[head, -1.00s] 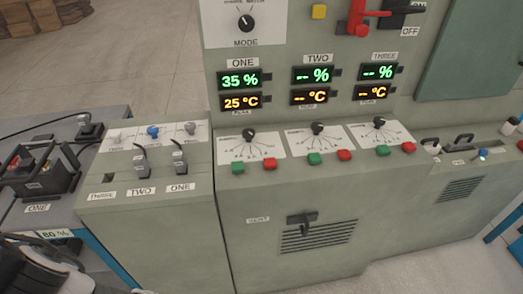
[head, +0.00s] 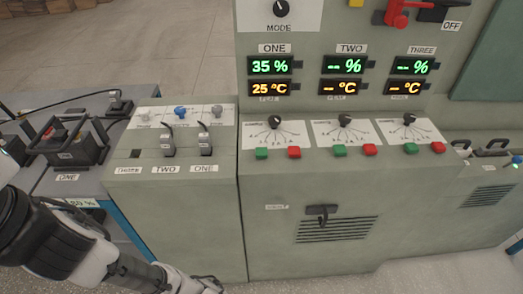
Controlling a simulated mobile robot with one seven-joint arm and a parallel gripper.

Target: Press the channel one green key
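The channel one green key (head: 262,154) sits on the sloped console below the ONE displays, left of a red key (head: 294,153). Above the two keys is a black rotary knob (head: 276,122) on a white dial plate. The channel ONE display (head: 270,66) reads 35 %, with 25 °C on the display (head: 270,89) under it. My arm crosses the lower left corner, below and left of the key and well apart from it. My gripper is not visible; the arm runs out at the bottom edge.
Channels TWO and THREE have their own green keys (head: 340,151) (head: 411,149) and red keys to the right. A vent handle (head: 321,212) juts from the front panel. A battery (head: 80,147) sits far left.

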